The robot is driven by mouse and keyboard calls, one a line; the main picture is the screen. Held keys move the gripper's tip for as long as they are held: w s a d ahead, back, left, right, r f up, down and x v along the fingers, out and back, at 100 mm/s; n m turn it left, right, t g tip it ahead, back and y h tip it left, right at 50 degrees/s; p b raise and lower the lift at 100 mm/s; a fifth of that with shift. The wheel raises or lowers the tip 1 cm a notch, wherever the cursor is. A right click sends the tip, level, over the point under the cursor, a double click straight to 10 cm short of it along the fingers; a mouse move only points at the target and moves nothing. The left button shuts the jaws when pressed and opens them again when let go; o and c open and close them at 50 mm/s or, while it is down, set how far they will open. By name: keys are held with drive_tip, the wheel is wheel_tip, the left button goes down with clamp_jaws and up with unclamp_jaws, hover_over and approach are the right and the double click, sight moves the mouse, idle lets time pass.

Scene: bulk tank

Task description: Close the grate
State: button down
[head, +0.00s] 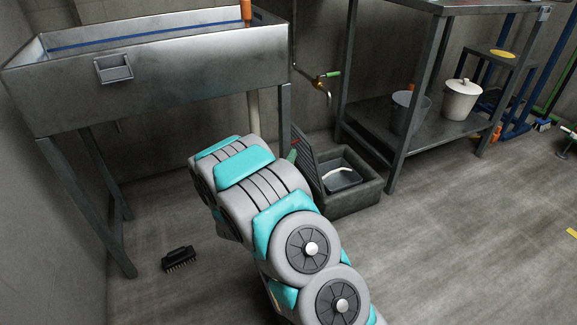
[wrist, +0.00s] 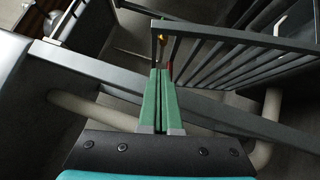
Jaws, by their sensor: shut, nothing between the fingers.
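The grate (head: 306,158), a dark barred panel, stands tilted up on the left edge of the floor drain box (head: 352,204) in the head view. The box is open on top, and a grey container with a pale curved piece shows inside. My gripper (head: 293,152) is beside the grate on its left, mostly hidden behind my arm. In the wrist view, the green fingers of my gripper (wrist: 163,72) are together and empty. Their tips are close to the end of the grate (wrist: 240,62), whose bars spread to the upper right. I cannot tell whether they touch it.
A steel tank (head: 200,75) on legs stands above and left of my arm. A table (head: 420,135) with buckets on its lower shelf stands right behind the box. A black brush (head: 180,259) lies on the floor at left.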

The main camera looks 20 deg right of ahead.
sight(301, 138)
drive_tip(key=shift+x, duration=2.55)
